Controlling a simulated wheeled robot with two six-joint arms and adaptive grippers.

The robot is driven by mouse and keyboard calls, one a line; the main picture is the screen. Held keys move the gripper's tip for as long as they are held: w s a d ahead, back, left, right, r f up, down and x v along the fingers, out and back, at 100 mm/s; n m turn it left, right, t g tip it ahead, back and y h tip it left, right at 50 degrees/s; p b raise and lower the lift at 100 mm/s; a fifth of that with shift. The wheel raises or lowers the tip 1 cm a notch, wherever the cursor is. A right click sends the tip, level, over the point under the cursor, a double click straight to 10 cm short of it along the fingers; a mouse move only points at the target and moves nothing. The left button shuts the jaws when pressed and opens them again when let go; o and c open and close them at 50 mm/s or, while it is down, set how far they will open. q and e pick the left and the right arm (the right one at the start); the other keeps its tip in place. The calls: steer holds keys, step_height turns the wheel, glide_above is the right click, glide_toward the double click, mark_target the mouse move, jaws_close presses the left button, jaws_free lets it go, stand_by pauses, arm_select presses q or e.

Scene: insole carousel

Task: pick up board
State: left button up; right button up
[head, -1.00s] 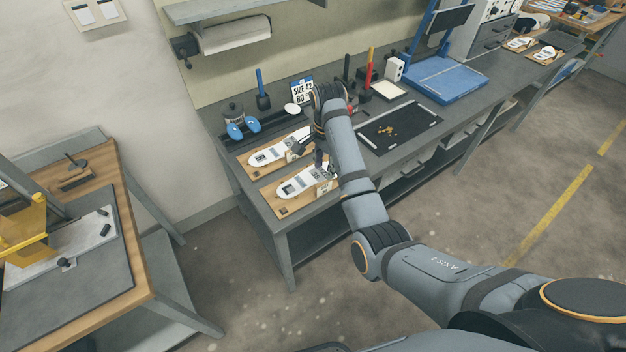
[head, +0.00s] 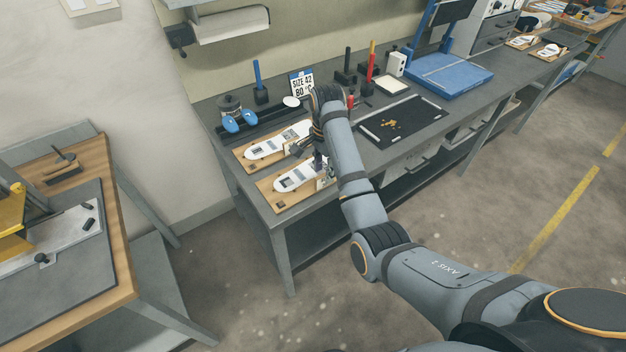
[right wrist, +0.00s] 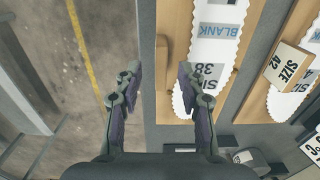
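Two wooden boards lie side by side on the grey bench, each bearing a white insole-shaped blank. The front board (head: 282,201) is nearest the bench's front corner; the back board (head: 243,158) lies behind it. In the right wrist view the nearer board (right wrist: 176,40) carries a blank (right wrist: 214,52) printed "SIZE 38"; the other blank has a "SIZE 42" card (right wrist: 288,66). My right gripper (head: 318,164) is over the front board's right end, partly hidden by my arm. My left gripper is out of view.
A black mat (head: 402,121) with small yellow bits lies to the right. A wood-edged table (head: 110,235) is at left, with open floor between.

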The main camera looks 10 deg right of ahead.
mark_target(324, 174)
steer(key=f, duration=0.3)
steer(key=shift+w+d+f, duration=0.1)
steer(key=shift+w+f, duration=0.1)
steer(key=shift+s+r, duration=0.1)
steer(key=shift+s, duration=0.05)
steer(key=shift+c, duration=0.4)
jaws_close()
